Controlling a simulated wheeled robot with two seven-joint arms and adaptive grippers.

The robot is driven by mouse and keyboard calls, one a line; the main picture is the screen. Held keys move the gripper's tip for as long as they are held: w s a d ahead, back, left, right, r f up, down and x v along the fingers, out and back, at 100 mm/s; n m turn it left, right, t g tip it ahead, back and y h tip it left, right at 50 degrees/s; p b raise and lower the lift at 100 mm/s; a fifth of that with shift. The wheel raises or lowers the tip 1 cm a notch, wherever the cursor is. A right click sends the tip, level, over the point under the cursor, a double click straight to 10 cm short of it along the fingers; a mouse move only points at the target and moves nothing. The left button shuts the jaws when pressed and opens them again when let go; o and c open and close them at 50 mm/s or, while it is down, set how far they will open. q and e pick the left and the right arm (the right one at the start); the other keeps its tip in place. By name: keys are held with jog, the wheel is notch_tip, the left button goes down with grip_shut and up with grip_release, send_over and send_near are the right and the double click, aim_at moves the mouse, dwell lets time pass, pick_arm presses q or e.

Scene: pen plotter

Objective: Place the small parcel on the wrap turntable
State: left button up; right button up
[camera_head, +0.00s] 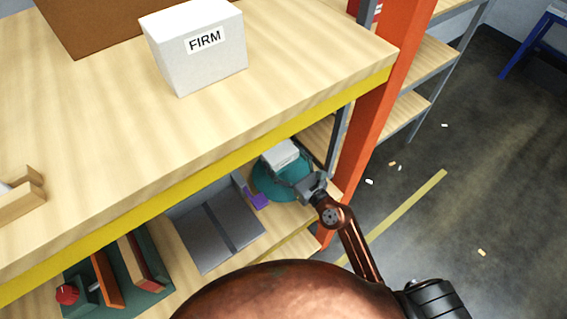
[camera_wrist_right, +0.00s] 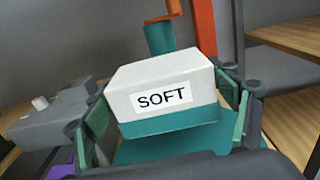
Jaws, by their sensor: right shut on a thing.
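The small parcel is a white box labelled SOFT (camera_wrist_right: 162,82); in the head view it is the pale block (camera_head: 280,153) over the teal round wrap turntable (camera_head: 262,188) on the lower shelf. My right gripper (camera_head: 306,184) is at the turntable's right side. In the right wrist view its green-padded fingers stand on either side of the parcel, shut on it. The parcel looks level. Teal shows directly below it, and I cannot tell whether its underside touches the turntable. My left gripper is not in view.
A white box labelled FIRM (camera_head: 195,65) stands on the upper shelf (camera_head: 290,70), whose yellow edge overhangs the lower shelf. An orange post (camera_head: 378,125) rises right of the turntable. A grey flat unit (camera_head: 210,238) and a purple piece (camera_head: 258,200) lie left of it.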

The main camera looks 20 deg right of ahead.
aim_at(287, 167)
jog(key=shift+w+d+f, duration=0.15)
jog(key=shift+w+f, duration=0.1)
jog(key=shift+f, duration=0.05)
jog(key=shift+w+f+b, duration=0.1)
jog(key=shift+f+b, duration=1.15)
jog(key=shift+f, duration=0.3)
jog(key=shift+f, duration=0.1)
jog(key=shift+f+b, duration=0.45)
jog(key=shift+f, duration=0.1)
jog(key=o, duration=1.4)
jog(key=shift+o, duration=0.2)
